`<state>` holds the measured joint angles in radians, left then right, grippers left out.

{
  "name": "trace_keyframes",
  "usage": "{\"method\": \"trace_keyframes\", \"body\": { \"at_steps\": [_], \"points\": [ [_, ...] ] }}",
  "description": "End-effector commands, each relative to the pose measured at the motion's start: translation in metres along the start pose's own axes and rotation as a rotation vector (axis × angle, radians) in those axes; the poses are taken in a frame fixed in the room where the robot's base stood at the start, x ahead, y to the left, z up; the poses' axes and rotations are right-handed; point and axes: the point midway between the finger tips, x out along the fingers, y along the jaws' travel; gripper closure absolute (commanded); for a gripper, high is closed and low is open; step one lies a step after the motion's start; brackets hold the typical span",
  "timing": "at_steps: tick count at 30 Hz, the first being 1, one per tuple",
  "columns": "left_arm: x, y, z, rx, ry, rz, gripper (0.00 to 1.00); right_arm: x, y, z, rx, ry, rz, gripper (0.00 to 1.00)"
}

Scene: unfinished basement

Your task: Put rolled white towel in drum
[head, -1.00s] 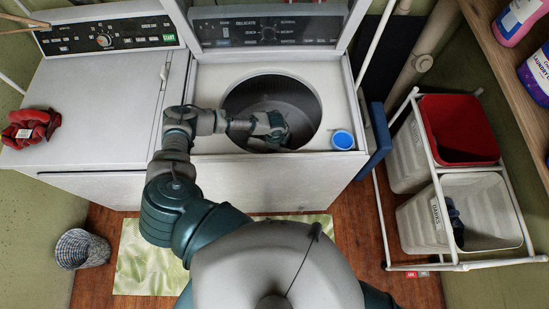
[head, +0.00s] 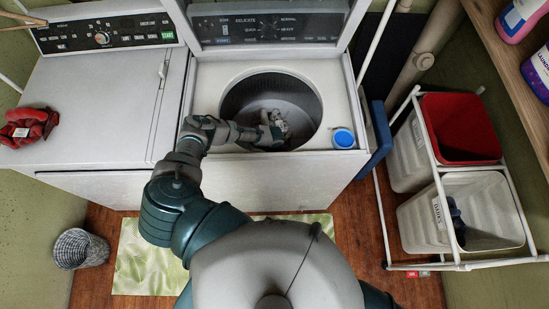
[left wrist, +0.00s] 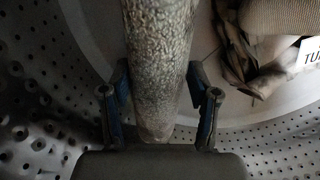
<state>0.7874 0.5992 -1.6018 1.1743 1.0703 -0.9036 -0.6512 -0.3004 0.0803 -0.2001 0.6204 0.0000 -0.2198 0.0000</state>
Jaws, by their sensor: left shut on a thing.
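The washer drum (head: 304,108) is a dark, perforated metal tub under the open lid. My left gripper (head: 275,135) reaches down inside it from the left. In the left wrist view, its two blue-edged fingers (left wrist: 159,75) stand on either side of the rolled white towel (left wrist: 158,35), a greyish textured cylinder, and are shut on it. The perforated drum wall and floor show around the towel. In the head view a small pale shape shows at the fingertips; I cannot tell if it is the towel. My right gripper is not in view.
A brown cloth with a white label (left wrist: 268,55) lies in the drum beside the towel. A blue cup (head: 343,138) stands on the washer top, right of the opening. Red cloth (head: 27,127) lies on the left machine. A hamper rack (head: 433,152) stands at right.

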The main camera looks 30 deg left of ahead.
Motion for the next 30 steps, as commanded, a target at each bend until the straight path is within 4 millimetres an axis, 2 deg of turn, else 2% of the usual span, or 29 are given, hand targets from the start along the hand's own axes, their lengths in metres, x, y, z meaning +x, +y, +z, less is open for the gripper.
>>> {"method": "trace_keyframes", "body": {
  "at_steps": [13, 14, 15, 17, 26, 30],
  "points": [
    [0.012, 0.0, 0.0, 0.0, 0.0, 0.001, 0.78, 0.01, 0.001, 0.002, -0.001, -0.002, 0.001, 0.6],
    [0.011, 0.0, 0.0, 0.0, -0.001, 0.001, 0.37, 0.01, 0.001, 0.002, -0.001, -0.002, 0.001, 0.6],
    [0.011, 0.0, 0.0, 0.0, -0.001, 0.001, 0.27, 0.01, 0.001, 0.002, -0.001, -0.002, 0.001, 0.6],
    [0.011, 0.0, -0.001, 0.0, -0.001, 0.001, 0.14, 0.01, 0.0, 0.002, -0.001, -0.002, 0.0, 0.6],
    [0.011, 0.0, 0.0, 0.0, -0.001, 0.001, 0.14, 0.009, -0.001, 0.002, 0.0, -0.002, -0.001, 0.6],
    [0.001, 0.0, 0.0, 0.001, -0.001, 0.0, 0.14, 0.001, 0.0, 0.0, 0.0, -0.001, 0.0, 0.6]
  ]
}}
